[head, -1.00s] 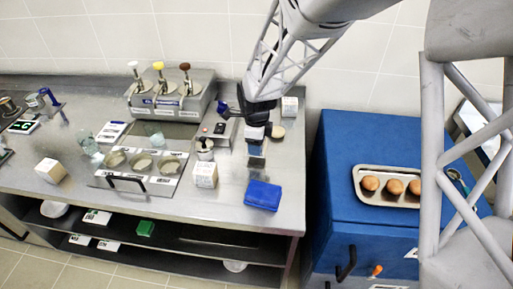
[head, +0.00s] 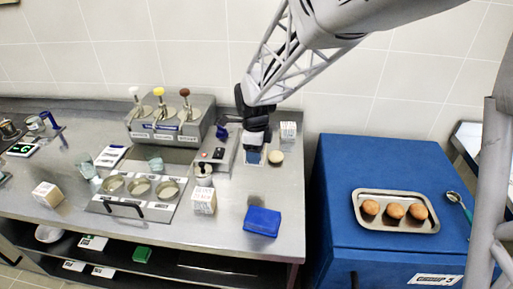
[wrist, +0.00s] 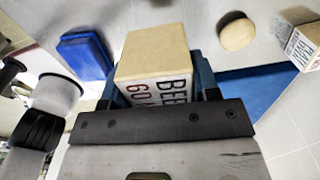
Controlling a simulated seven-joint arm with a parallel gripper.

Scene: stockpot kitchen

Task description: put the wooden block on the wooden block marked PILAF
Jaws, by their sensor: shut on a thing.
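My gripper (head: 255,152) is above the back right of the steel counter in the head view. In the wrist view its jaws (wrist: 160,95) are shut on a pale wooden block (wrist: 153,50), whose dark and red print is partly hidden. My gripper mostly hides this block in the head view. The wooden block that seems marked PILAF (wrist: 306,45) shows at the right edge of the wrist view, apart from the held block. In the head view the PILAF block (head: 288,130) appears to stand near the wall, right of and behind my gripper.
A round tan piece (head: 275,158) lies close by my gripper. A sauce dispenser (head: 170,120) stands at left. A blue cabinet (head: 335,200) bears a muffin tray (head: 372,224).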

